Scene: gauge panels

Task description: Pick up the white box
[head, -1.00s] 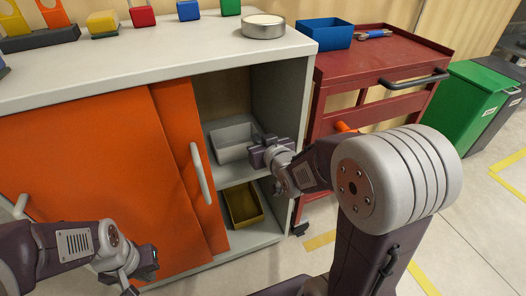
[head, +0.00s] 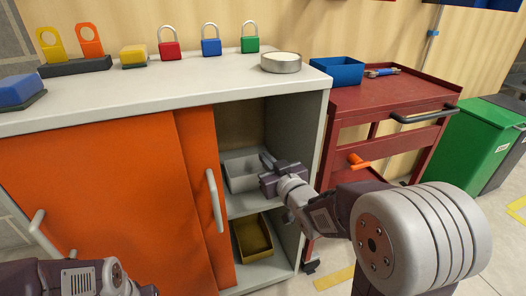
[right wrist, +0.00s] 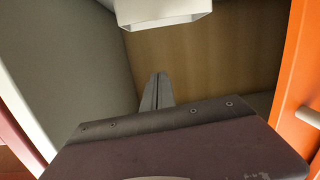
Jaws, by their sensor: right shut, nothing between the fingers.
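The white box (head: 241,174), an open bin that looks light grey in the head view, stands on the upper shelf inside the cabinet, in the gap beside the orange door. Its pale underside edge also shows at the top of the right wrist view (right wrist: 163,12). My right gripper (head: 267,160) is at the cabinet opening, at the right side of the box. Its fingers are shut with nothing between them (right wrist: 159,90); I cannot tell whether they touch the box. My left gripper (head: 148,291) is mostly cut off at the bottom edge, so its fingers are hidden.
The orange sliding door (head: 200,180) with a pale handle borders the opening on the left. A yellow bin (head: 253,237) sits on the lower shelf. Padlocks and a round tin (head: 281,63) stand on the cabinet top. A red cart (head: 400,92) stands to the right.

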